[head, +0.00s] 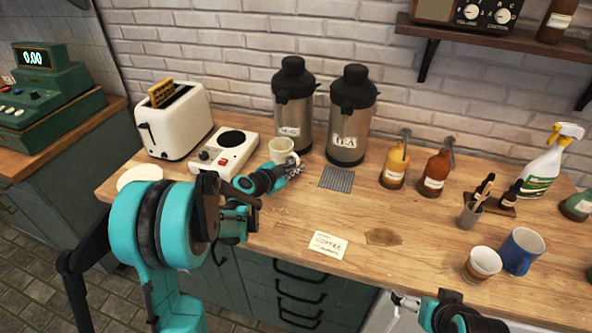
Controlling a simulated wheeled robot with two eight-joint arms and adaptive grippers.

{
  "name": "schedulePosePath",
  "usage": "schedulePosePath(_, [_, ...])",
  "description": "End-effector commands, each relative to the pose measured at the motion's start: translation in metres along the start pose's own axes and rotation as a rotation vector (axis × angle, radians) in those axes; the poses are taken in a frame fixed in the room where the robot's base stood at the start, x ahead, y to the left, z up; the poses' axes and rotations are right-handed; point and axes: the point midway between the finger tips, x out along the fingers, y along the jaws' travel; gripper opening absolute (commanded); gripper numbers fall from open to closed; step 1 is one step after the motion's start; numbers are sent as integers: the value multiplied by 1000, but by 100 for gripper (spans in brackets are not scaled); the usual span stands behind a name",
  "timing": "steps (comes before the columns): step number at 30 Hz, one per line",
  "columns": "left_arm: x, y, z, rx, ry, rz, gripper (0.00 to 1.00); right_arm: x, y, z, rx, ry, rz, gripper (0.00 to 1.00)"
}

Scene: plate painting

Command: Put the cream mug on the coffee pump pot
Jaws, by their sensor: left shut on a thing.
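The cream mug (281,147) is upright at the back of the counter, in front of the coffee pump pot (293,112). I cannot tell whether the mug's base touches a surface. My right gripper (406,300) is at the bottom edge, by the counter's front, away from the mug; its finger opening is unclear.
The tea pump pot (349,115) stands close on the right, with a grey slatted mat (337,179) before it. A hot plate (223,153) and toaster (175,122) are on the left.

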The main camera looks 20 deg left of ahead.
Motion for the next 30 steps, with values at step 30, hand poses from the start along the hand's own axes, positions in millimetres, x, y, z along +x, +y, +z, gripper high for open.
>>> schedulePosePath(30, [-43,-3,-3,-2,-2,-2,28,-13,0,-9,0,0,0,100])
